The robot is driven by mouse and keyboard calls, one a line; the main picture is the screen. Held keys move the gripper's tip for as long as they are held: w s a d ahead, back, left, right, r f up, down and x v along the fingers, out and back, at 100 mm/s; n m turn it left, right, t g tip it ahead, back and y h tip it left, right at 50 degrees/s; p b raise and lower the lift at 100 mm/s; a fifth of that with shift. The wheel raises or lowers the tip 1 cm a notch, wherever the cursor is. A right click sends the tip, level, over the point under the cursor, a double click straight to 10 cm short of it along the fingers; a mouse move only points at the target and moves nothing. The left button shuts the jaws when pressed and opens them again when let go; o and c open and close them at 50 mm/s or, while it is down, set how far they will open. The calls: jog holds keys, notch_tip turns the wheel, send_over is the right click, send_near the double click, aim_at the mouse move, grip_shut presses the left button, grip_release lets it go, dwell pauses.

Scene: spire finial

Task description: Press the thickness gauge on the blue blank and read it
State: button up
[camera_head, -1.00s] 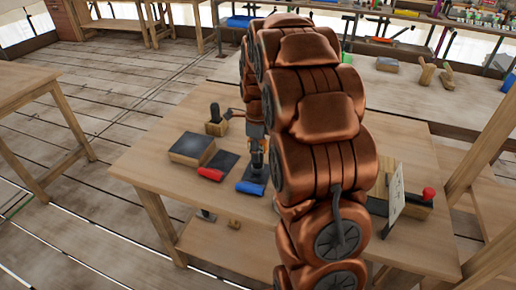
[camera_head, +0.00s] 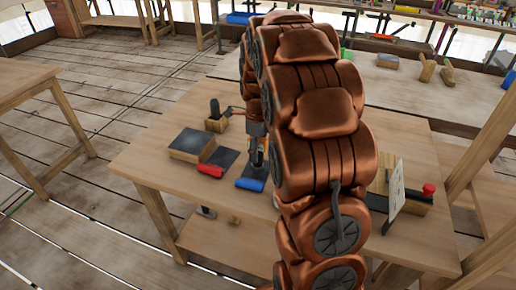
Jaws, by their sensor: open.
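The blue blank (camera_head: 250,184), a dark plate with a bright blue front edge, lies on the near workbench. My gripper (camera_head: 257,158) points down just above its back part, largely hidden by my arm. It is open. I cannot tell from this view whether it touches the plate. A small orange patch shows beside the gripper, too small to identify. A black-handled tool in a wooden block (camera_head: 216,121) stands behind and left; I cannot tell whether it is the thickness gauge. No gauge reading is visible.
A similar plate with a red edge (camera_head: 211,169) lies left of the blue one, beside a grey-topped block (camera_head: 191,145). At right stand a white card (camera_head: 396,190) and a red-knobbed tool (camera_head: 428,190). The bench's front left (camera_head: 150,165) is clear.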

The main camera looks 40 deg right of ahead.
notch_tip(320, 180, up, 12)
jog(key=shift+r, duration=0.1)
dwell(0.5)
